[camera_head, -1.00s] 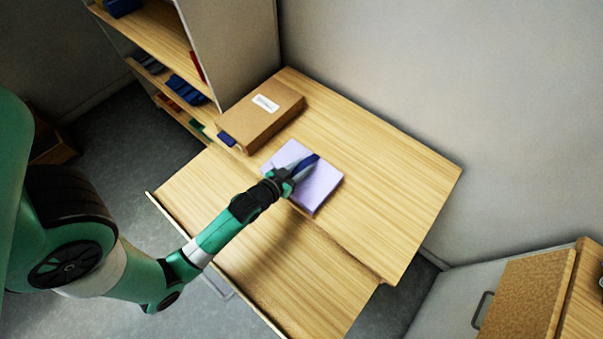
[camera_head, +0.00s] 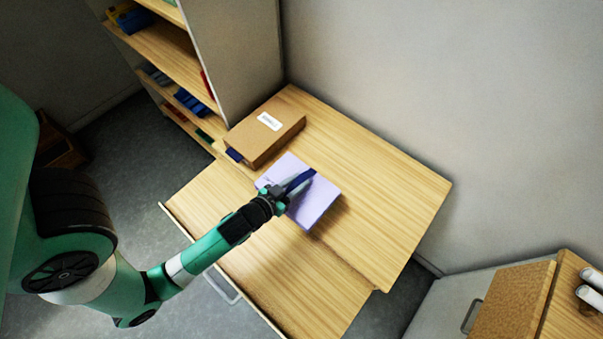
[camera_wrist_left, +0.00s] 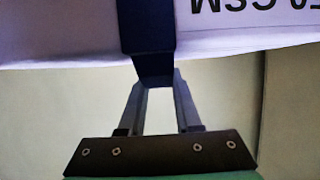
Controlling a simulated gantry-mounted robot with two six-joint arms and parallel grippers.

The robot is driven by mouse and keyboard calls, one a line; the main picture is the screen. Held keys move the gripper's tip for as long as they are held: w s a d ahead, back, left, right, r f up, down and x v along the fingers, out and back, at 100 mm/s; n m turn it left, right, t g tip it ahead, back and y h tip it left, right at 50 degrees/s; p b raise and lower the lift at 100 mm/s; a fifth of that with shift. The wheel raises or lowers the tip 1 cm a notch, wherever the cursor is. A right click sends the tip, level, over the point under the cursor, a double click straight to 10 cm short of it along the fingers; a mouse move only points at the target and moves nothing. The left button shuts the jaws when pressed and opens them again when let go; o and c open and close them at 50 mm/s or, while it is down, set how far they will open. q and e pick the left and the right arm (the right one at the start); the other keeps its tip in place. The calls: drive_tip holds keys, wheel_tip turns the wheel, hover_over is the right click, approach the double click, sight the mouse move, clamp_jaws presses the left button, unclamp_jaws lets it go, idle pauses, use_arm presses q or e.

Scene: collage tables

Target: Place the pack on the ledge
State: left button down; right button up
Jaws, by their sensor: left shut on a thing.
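The pack (camera_head: 318,204) is a flat lilac paper pack with a dark blue band across it. It lies roughly level over the step between the two wooden surfaces; whether it touches the wood I cannot tell. My left gripper (camera_head: 296,187) is shut on the band from the pack's near side. In the left wrist view the two fingers (camera_wrist_left: 157,95) meet at the blue band (camera_wrist_left: 148,35), below the pack's printed white label (camera_wrist_left: 250,15). The ledge (camera_head: 375,190) is the higher wooden surface at the back, against the wall. My right gripper is not in view.
A brown cardboard box (camera_head: 262,140) with a white label sits at the ledge's left end, beside a shelf unit (camera_head: 235,50). The lower wooden surface (camera_head: 290,285) in front is bare. The ledge's right part is clear. A cabinet (camera_head: 515,300) stands at lower right.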

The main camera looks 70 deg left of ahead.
use_arm(q)
drive_tip(key=s+d+r+b, duration=0.2)
drive_tip(key=s+d, duration=0.1)
drive_tip(key=s+d+r+b, duration=0.1)
drive_tip(key=d, duration=0.1)
drive_tip(key=shift+s+d, duration=0.1)
drive_tip(key=shift+s, duration=0.05)
drive_tip(key=shift+s+d+r+p, duration=0.55)
drive_tip(key=shift+d+r+p, duration=0.05)
drive_tip(key=shift+r+p, duration=0.2)
drive_tip(key=shift+s+d+r+p, duration=0.1)
drive_tip(key=shift+s+d+p, duration=0.25)
drive_tip(key=shift+p, duration=0.2)
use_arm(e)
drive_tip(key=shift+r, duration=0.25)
